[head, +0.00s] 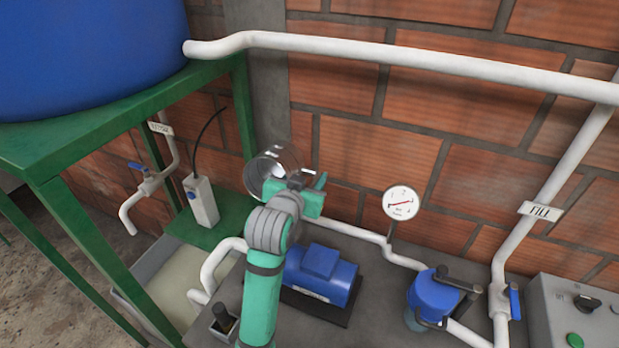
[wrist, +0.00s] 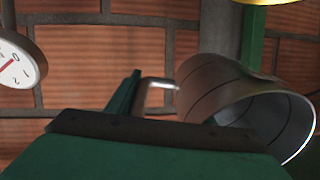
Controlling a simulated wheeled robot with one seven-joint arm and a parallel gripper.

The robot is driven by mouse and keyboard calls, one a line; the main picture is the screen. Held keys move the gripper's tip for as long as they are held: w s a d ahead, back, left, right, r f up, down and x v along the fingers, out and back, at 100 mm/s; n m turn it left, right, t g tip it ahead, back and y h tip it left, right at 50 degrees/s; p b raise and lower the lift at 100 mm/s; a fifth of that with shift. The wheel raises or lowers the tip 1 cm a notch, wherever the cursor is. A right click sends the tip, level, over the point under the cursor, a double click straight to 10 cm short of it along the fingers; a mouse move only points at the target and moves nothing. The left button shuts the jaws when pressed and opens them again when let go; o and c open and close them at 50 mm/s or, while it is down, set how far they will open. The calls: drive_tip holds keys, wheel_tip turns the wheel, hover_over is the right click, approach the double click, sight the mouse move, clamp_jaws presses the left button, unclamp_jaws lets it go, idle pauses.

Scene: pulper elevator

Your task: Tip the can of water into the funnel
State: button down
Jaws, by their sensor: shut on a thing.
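A shiny grey metal can (head: 275,168) is in my gripper (head: 304,192) in the head view, above the blue pump. In the wrist view the can (wrist: 225,92) is tilted, with its open mouth toward the lower right of that picture. Its wire handle (wrist: 155,88) is at the green finger (wrist: 126,98), and my gripper is shut on it. The water inside cannot be made out. A yellow curved edge (wrist: 268,2) shows at the top of the wrist view; it may be the funnel, but too little shows to tell. No funnel is clear in the head view.
The blue pump (head: 320,274) and a blue-topped strainer (head: 434,293) stand on the grey bench. A gauge (head: 401,203) rises behind them. A white pipe (head: 400,54) crosses above. A green stand (head: 115,118) with a blue tank (head: 85,50) is on the left.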

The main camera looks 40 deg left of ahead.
drive_tip(key=shift+s+d+r+g+h, duration=0.15)
drive_tip(key=shift+g+h, duration=0.3)
drive_tip(key=shift+g, duration=0.7)
drive_tip(key=shift+s+d+f+g+h, duration=0.1)
drive_tip(key=shift+s+g+h, duration=0.25)
drive_tip(key=shift+g, duration=0.85)
drive_tip(key=shift+s+d+r+g+h, duration=0.15)
drive_tip(key=shift+g+h, duration=0.35)
drive_tip(key=shift+g, duration=0.65)
drive_tip(key=s+f+g+h, duration=0.1)
drive_tip(key=g, duration=0.1)
drive_tip(key=s+d+f+g, duration=0.1)
drive_tip(key=g, duration=0.1)
drive_tip(key=s+g+h, duration=0.1)
drive_tip(key=s+g, duration=0.1)
drive_tip(key=shift+d+f+g+h, duration=0.2)
drive_tip(key=shift+f+g+h, duration=0.1)
drive_tip(key=shift+f, duration=0.1)
